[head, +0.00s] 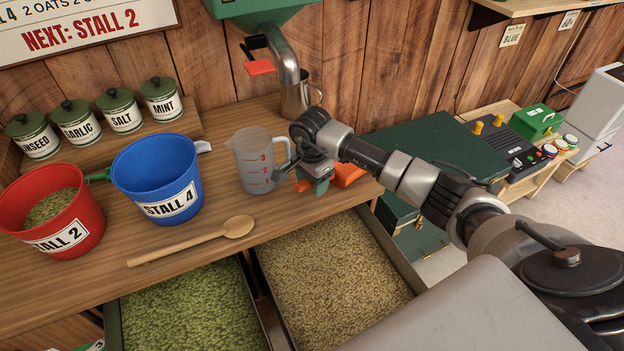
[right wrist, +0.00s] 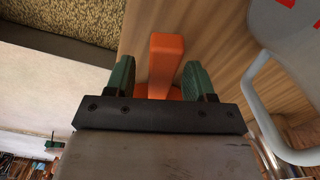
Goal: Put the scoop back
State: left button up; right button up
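The orange scoop (head: 349,174) lies on the wooden bench near its right end; its bowl is not clear to me. My right gripper (head: 319,182) is low over it, just right of the measuring jug. In the right wrist view the orange handle (right wrist: 166,62) stands between the two green fingers of the gripper (right wrist: 158,80). A gap shows between the left finger and the handle, so the gripper looks open around it. The right finger is close to the handle; contact is unclear. My left gripper is out of view.
The clear measuring jug (head: 255,163) stands close left of the gripper; a metal mug (head: 297,97) is behind. Blue (head: 158,180) and red (head: 52,213) buckets and a wooden spoon (head: 195,240) are on the left. Open grain bins (head: 330,280) lie below the front edge.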

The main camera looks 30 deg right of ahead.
notch_tip(320, 180, up, 11)
jog(key=b, duration=0.2)
dwell(0.4)
jog(key=shift+a, duration=0.1)
notch_tip(320, 180, up, 8)
jog(key=p, duration=0.4)
jog(key=shift+p, duration=0.35)
jog(key=shift+f, duration=0.15)
